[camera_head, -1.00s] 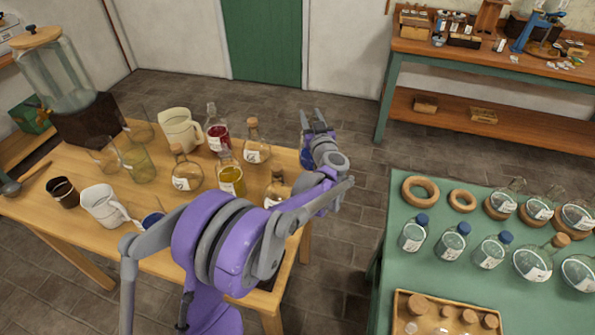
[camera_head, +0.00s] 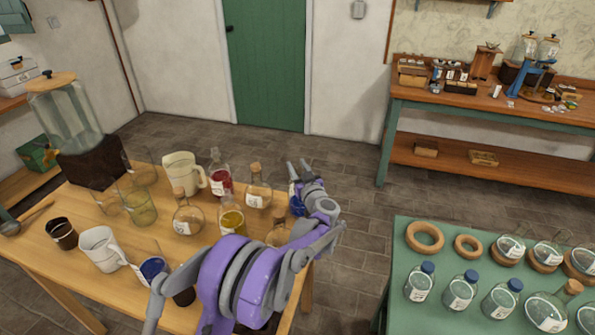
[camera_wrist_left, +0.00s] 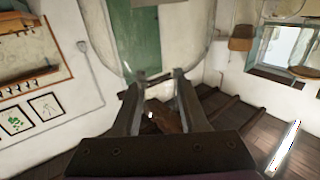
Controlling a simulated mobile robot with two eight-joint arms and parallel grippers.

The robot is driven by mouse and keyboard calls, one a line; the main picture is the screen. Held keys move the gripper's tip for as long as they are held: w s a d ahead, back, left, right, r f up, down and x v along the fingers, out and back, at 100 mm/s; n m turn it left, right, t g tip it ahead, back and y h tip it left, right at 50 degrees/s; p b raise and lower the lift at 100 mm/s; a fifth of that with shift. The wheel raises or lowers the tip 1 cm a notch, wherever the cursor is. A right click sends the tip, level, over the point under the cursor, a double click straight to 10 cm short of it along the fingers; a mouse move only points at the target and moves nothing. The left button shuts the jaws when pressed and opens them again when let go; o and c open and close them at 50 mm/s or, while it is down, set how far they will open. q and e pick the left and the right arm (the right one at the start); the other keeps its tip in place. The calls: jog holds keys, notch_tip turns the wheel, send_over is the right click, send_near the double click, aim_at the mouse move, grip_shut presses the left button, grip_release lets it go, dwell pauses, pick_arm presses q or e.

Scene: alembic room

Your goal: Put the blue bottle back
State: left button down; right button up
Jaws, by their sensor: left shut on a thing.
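My left gripper (camera_head: 298,166) is above the right edge of the wooden table, shut on a bottle with dark blue contents. The blue bottle (camera_head: 294,202) shows only in part beside the gripper; my wrist hides the rest. I cannot tell whether its base touches the table. In the left wrist view, the fingers (camera_wrist_left: 157,80) stand on either side of clear curved glass that fills the upper middle. My right gripper is not in view.
On the wooden table, a corked clear bottle (camera_head: 258,190), a red bottle (camera_head: 220,180) and a yellow bottle (camera_head: 232,220) stand left of the gripper. A blue-filled beaker (camera_head: 153,267) is nearer. A green table (camera_head: 408,238) with several flasks stands right, across open floor.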

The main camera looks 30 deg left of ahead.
pick_arm(q)
jog(key=shift+f, duration=0.65)
jog(key=shift+f, duration=0.1)
jog(key=shift+c, duration=2.2)
grip_release()
